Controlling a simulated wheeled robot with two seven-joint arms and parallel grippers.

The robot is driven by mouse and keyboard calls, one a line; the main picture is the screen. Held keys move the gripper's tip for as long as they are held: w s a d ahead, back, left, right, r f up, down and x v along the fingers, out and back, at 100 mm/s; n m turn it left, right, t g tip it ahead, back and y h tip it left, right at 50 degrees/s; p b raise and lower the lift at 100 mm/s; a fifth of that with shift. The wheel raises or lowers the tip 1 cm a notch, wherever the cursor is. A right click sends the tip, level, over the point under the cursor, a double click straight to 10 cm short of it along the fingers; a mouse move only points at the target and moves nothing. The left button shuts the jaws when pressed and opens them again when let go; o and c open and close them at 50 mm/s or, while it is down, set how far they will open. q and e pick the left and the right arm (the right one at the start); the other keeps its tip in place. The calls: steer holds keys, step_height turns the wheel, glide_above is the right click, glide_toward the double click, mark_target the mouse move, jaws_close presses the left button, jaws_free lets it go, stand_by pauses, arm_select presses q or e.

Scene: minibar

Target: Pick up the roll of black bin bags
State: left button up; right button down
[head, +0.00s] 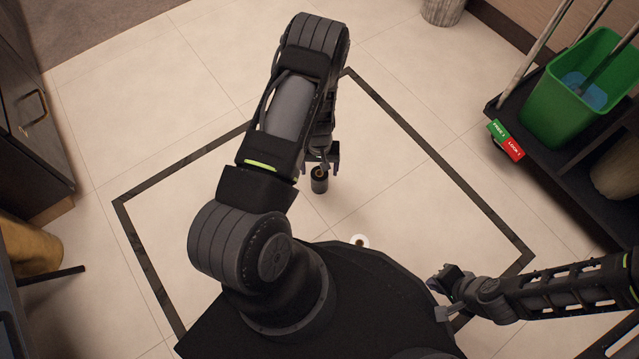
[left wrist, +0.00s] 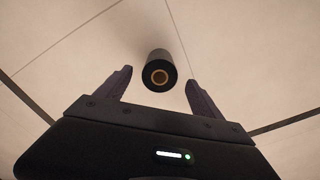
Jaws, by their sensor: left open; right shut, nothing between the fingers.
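The roll of black bin bags (head: 319,182) is a small black cylinder with a brown core, standing upright on the tiled floor in the head view. In the left wrist view the roll (left wrist: 159,72) shows end-on, just beyond and between the fingertips. My left gripper (head: 321,160) is open close to the roll, with one finger on either side in the picture; whether they touch it I cannot tell. The left gripper also shows in the left wrist view (left wrist: 161,84). My right gripper (head: 442,292) is shut and empty, low at the right, away from the roll.
A white roll (head: 360,242) sits on the floor beside my base. A cleaning cart (head: 560,165) with a green bucket (head: 580,95) stands at the right. A wooden cabinet (head: 25,120) and a yellowish stool (head: 32,248) are at the left. The floor around the black roll is clear.

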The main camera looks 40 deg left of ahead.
arm_select(q)
steer(key=shift+f+b, duration=0.6)
steer(key=shift+f, duration=0.65)
step_height(320, 180, down, 4)
steer(key=b, duration=0.2)
steer(key=shift+f+b, duration=0.2)
steer(key=shift+b, duration=0.2)
steer(key=shift+f, duration=0.45)
steer(key=c, duration=1.7)
